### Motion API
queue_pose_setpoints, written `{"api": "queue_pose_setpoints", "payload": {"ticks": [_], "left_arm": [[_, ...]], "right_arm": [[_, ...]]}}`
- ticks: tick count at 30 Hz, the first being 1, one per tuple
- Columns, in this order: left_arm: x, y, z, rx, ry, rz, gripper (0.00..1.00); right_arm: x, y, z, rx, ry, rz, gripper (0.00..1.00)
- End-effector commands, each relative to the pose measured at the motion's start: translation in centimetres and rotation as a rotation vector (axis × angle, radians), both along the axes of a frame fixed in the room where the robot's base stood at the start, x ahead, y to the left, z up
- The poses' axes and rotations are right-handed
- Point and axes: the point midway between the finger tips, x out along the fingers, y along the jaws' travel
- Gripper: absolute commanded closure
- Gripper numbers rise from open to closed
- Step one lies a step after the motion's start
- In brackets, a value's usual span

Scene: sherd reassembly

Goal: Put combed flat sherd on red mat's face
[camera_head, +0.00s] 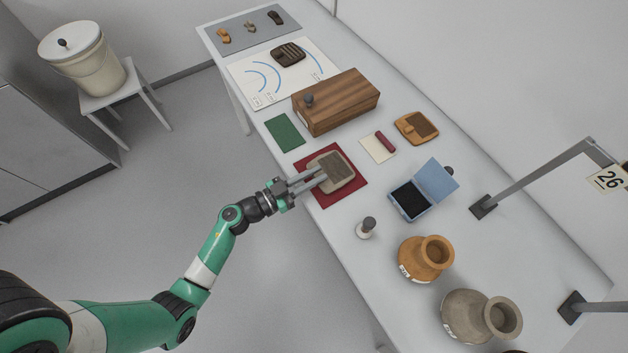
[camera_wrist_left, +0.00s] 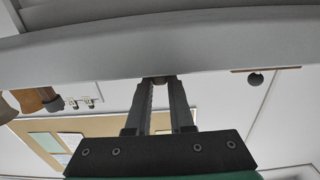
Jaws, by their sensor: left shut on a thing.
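The combed flat sherd (camera_head: 340,172) is grey-tan with rounded corners and a darker, finely textured patch. It is over the red mat (camera_head: 327,203), with red showing around it; I cannot tell whether it touches the mat. My left gripper (camera_head: 320,177) reaches in from the left and is shut on the sherd's left side, its fingers covering part of it. In the left wrist view, my left fingers (camera_wrist_left: 160,82) point up at a pale grey band, and I cannot make out the sherd clearly. My right gripper is not in view.
A green mat (camera_head: 284,132) and a wooden box (camera_head: 336,102) stand beyond the red mat. A white card with a red bar (camera_head: 385,142), an orange sherd (camera_head: 417,128) and an open blue case (camera_head: 409,200) lie to the right. A small stamp (camera_head: 366,228) and pots (camera_head: 426,258) are nearer.

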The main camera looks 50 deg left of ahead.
Motion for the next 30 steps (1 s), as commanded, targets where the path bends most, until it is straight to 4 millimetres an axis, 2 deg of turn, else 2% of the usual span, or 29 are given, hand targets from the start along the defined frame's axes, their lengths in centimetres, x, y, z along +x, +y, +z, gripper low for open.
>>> {"api": "queue_pose_setpoints", "payload": {"ticks": [1,11,12,17,30], "left_arm": [[0.0,0.02,-1.12,0.0,-0.001,0.0,1.0],[-0.02,0.03,-0.98,0.001,-0.001,0.0,1.0],[-0.02,0.03,-1.04,0.001,-0.001,0.0,0.78],[-0.04,0.03,-0.97,0.001,-0.001,0.0,0.5],[-0.03,0.04,-0.76,0.001,-0.001,0.0,0.5]], "right_arm": [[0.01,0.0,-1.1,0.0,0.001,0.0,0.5],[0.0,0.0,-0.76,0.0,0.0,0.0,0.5],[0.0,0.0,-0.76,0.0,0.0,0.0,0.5],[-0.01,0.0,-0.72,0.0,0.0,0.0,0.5],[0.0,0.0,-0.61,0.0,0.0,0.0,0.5]]}}
